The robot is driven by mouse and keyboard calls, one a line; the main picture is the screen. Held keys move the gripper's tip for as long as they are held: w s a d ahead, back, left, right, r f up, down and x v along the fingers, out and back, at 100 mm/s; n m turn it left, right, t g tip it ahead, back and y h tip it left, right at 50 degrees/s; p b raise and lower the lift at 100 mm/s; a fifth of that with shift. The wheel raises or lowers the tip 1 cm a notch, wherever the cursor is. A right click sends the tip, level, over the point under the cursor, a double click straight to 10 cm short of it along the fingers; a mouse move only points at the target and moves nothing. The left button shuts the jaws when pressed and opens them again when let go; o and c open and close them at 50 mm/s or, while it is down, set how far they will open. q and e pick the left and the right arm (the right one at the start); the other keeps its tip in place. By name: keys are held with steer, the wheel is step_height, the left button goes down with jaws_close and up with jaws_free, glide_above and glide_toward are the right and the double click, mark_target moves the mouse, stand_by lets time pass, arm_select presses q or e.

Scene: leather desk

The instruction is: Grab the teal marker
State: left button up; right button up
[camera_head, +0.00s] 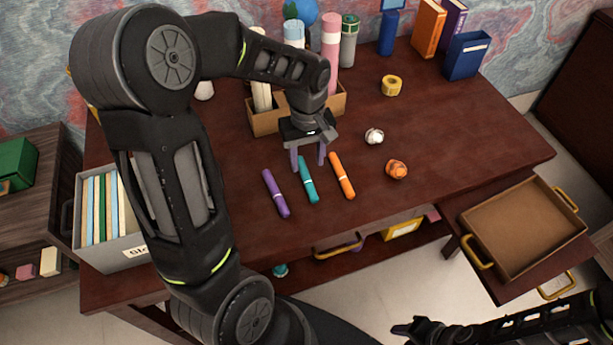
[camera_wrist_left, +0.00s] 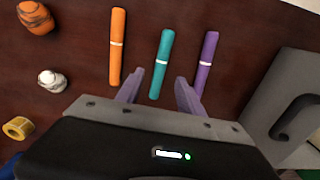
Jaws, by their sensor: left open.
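The teal marker (camera_head: 309,182) lies on the dark red desk between a purple marker (camera_head: 276,194) and an orange marker (camera_head: 342,176). My left gripper (camera_head: 309,163) is open at the far end of the teal marker. In the left wrist view the teal marker (camera_wrist_left: 161,64) lies ahead, with its lower end between the two purple-grey fingertips (camera_wrist_left: 158,84). I cannot tell whether the fingers touch it. My right arm shows at the lower right of the head view, its gripper (camera_head: 402,330) apart from the desk; its jaw state is unclear.
The purple marker (camera_wrist_left: 207,60) and orange marker (camera_wrist_left: 117,50) lie close on either side. Crumpled balls (camera_head: 374,136) (camera_head: 396,170) and a yellow tape roll (camera_head: 391,85) lie to the right. A brown organizer (camera_head: 265,122) with bottles stands behind; a grey file box (camera_head: 117,254) stands left.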

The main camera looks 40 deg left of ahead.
mark_target(307, 176)
arm_select(q)
steer(key=shift+f, duration=0.45)
step_height(307, 176, down, 5)
steer(key=shift+a+f+p, duration=0.1)
steer(key=shift+p, duration=0.5)
steer(key=shift+c, duration=0.5)
jaws_close()
